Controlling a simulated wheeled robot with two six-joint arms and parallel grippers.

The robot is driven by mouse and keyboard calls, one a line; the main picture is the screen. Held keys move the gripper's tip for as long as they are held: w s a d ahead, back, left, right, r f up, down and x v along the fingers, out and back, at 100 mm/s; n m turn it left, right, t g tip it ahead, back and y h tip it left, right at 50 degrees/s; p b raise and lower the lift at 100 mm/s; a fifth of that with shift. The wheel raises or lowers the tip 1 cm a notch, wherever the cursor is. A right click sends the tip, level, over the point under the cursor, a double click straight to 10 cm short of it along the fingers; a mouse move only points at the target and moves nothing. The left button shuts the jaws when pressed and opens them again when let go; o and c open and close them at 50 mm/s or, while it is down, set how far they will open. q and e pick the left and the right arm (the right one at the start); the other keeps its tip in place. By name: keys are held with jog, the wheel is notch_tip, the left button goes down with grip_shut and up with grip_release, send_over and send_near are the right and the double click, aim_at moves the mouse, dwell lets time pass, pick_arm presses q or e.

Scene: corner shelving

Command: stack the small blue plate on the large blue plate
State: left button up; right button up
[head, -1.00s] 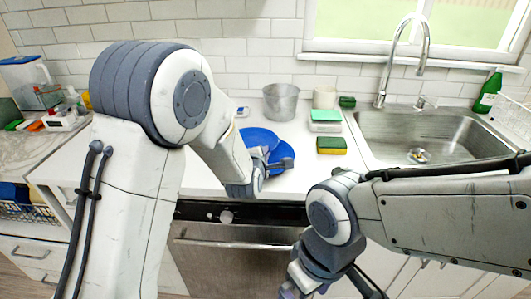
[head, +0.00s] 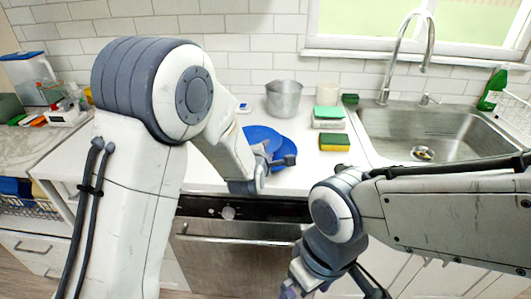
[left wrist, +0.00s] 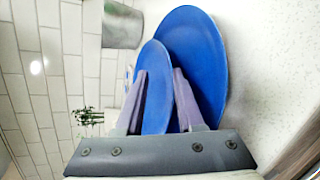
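The large blue plate (head: 262,135) lies on the white counter and also shows in the left wrist view (left wrist: 203,50). The small blue plate (head: 284,149) is at its front right in the head view and overlaps it in the picture; I cannot tell whether they touch. My left gripper (head: 276,162) is at the near side of the small plate. In the left wrist view its fingers (left wrist: 159,72) stand apart, with the small plate (left wrist: 155,75) showing between them. My right gripper (head: 300,286) is low in front of the counter, partly cut off; its fingers are unclear.
A metal pot (head: 284,100) stands behind the plates. Sponges (head: 334,143) and a green-topped stack (head: 328,117) are to the right, before the sink (head: 430,135). A dishwasher (head: 235,250) is below the counter edge.

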pick_arm(q)
jog(key=shift+r+p, duration=0.4)
jog(key=shift+r, duration=0.1)
jog(key=b+v, duration=0.2)
jog(key=v, duration=1)
jog(key=shift+f, duration=0.25)
